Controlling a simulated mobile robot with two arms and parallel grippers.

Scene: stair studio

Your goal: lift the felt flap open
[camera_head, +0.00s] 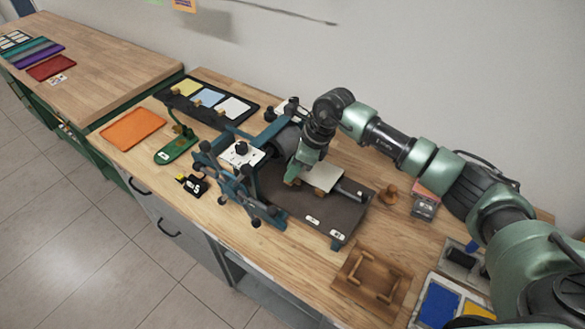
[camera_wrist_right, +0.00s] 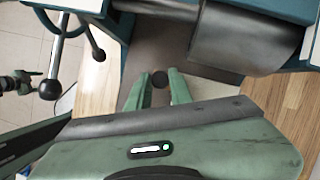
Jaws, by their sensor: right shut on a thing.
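A press (camera_head: 240,172) with a blue-green frame stands on the wooden bench, with a dark flat bed (camera_head: 328,215) reaching to the right. A grey, felt-like sheet (camera_head: 281,147) curves at its roller; the wrist view shows a grey curved sheet (camera_wrist_right: 238,38) above my fingers, probably the felt flap. In the head view this gripper (camera_head: 293,182) points down beside the roller, over the bed. I cannot tell how the knob joins the felt.
A pale plate (camera_head: 322,178) lies on the bed. An orange tray (camera_head: 132,129), a green stand (camera_head: 177,148) and a dark tray with coloured cards (camera_head: 235,107) are left and behind. A wooden rack (camera_head: 373,282) and wooden knob (camera_head: 389,194) are right.

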